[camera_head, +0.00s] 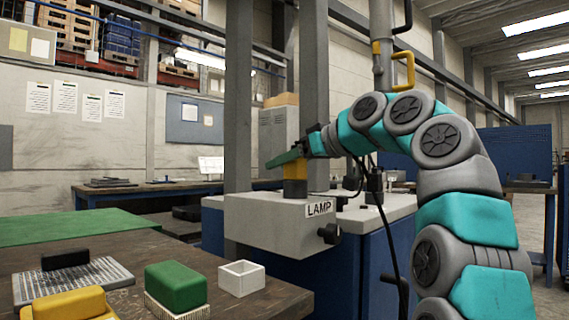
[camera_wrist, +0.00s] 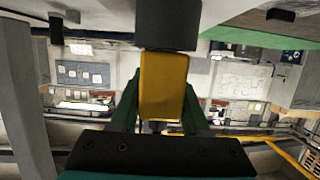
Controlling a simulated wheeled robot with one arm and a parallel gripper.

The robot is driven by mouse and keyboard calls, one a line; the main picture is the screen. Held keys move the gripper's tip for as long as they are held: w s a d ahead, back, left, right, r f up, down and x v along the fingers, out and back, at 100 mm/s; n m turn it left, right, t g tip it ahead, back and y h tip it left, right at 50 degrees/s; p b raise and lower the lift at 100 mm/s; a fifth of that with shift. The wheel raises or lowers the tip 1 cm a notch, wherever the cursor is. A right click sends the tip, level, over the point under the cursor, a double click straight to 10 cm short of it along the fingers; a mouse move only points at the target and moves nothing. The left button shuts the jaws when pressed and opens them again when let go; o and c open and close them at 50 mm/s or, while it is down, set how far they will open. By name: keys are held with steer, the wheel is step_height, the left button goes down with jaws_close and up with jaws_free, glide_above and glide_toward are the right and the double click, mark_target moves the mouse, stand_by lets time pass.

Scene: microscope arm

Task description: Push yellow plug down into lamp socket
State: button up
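The yellow plug (camera_head: 296,170) stands upright above the grey box marked LAMP (camera_head: 262,228). My gripper (camera_head: 287,157) reaches in from the right at the plug's upper part. In the wrist view, the yellow plug (camera_wrist: 163,88) sits between the two green fingers of my gripper (camera_wrist: 163,95), which appear to touch its sides. The socket opening is hidden.
A wooden table (camera_head: 245,302) at front left holds a green block (camera_head: 175,286), a yellow block (camera_head: 68,304), a black block (camera_head: 65,259) and a small white open box (camera_head: 241,278). Grey posts (camera_head: 239,100) rise behind the lamp box. A dark knob (camera_head: 328,233) sticks out at its front.

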steer(key=o, duration=0.5)
steer(key=v, duration=0.7)
steer(key=shift+s+d+r, duration=0.15)
steer(key=shift+s+d, duration=0.1)
steer(key=shift+d, duration=0.05)
